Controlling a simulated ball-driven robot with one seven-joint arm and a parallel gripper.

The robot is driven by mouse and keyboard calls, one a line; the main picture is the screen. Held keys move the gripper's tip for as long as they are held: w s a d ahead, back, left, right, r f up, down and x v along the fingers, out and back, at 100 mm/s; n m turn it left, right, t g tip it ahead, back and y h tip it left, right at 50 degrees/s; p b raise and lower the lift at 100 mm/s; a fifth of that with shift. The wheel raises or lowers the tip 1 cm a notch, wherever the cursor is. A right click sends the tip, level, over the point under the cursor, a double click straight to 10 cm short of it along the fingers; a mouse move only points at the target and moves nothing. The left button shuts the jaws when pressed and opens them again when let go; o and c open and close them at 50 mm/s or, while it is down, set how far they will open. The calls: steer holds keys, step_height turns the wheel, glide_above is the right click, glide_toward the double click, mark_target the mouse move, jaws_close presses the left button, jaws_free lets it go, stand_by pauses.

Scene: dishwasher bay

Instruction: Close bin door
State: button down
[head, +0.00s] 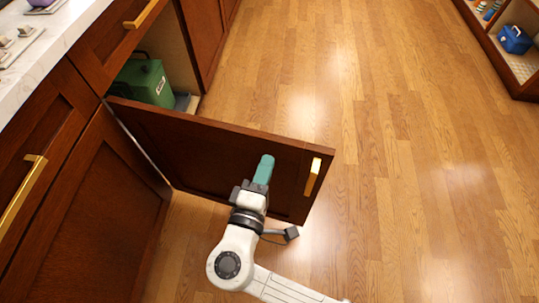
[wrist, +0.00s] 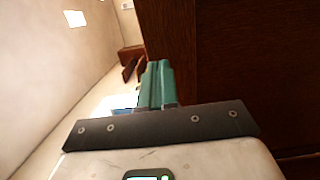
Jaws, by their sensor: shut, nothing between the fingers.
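The bin door (head: 218,148) is a dark reddish-brown cabinet door with a brass handle (head: 313,177) near its free edge. It stands wide open, swung out from the cabinet over the floor. Inside the open cabinet is a green bin (head: 146,82) with a white label. My gripper (head: 265,165) has teal fingers, shut and empty, at the near face of the door, left of the handle. In the wrist view the shut fingers (wrist: 158,82) are beside the dark door panel (wrist: 240,60), which fills the right side. I cannot tell whether they touch it.
Cabinets with brass handles and a pale countertop (head: 40,45) run along the left. A closed cabinet door (head: 85,215) is near left. An open shelf holding a blue box (head: 515,40) stands far right. The wooden floor (head: 420,170) between is clear.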

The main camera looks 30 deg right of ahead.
mark_target(273, 146)
steer(key=shift+x, duration=1.55)
steer(key=shift+d, duration=0.1)
